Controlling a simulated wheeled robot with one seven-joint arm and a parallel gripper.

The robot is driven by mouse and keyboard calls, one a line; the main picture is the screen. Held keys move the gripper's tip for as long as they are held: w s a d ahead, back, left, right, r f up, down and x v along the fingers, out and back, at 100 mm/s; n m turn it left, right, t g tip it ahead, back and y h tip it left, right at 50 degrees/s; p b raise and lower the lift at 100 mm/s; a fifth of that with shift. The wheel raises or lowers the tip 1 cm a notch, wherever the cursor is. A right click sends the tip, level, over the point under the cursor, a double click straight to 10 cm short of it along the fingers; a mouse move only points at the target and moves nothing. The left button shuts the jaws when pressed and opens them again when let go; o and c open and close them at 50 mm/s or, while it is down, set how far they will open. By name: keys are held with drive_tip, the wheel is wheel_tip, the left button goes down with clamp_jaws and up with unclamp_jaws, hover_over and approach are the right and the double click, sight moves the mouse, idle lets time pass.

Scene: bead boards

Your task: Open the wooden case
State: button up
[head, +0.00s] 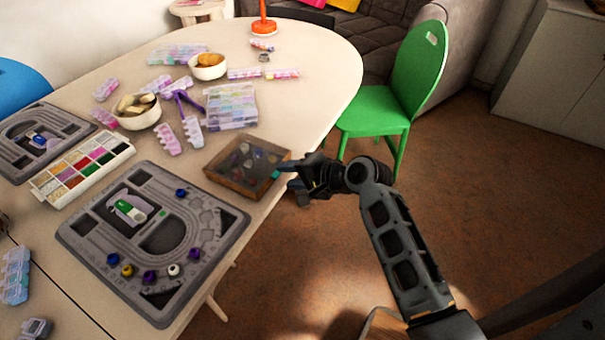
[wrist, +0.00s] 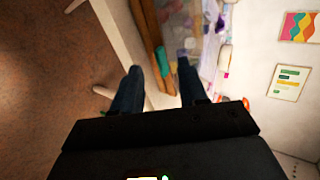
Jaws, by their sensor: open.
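The wooden case (head: 237,177) lies near the table's right edge in the head view. It has a brown wooden frame and a see-through lid, and the lid looks shut. Small coloured things show through it. A green tab or latch shows on its side facing my gripper. My gripper (head: 293,178) is at the case's right side, close to the green tab. In the wrist view my gripper (wrist: 160,78) is open, with the case's wooden edge (wrist: 147,35) just beyond the fingertips. I cannot tell whether a finger touches the case.
A grey bead board (head: 225,220) lies in front of the case, with several beads on it. A stack of clear bead boxes (head: 231,105) stands behind it. A green chair (head: 408,85) is beyond the table's right edge. The floor (head: 470,170) on the right is clear.

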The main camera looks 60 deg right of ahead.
sight(268, 170)
drive_tip(key=shift+x, duration=1.45)
clamp_jaws()
drive_tip(key=r+p, duration=0.1)
drive_tip(key=p, duration=0.2)
drive_tip(key=r+g+p, duration=0.1)
drive_tip(key=p, duration=0.1)
drive_tip(key=shift+w+r+p, duration=0.2)
drive_tip(key=shift+w+p, duration=0.05)
drive_tip(key=shift+p, duration=0.15)
drive_tip(key=shift+w+a+r+g+p, duration=0.15)
drive_tip(key=shift+r+g+p, duration=0.45)
drive_tip(key=shift+p, duration=0.65)
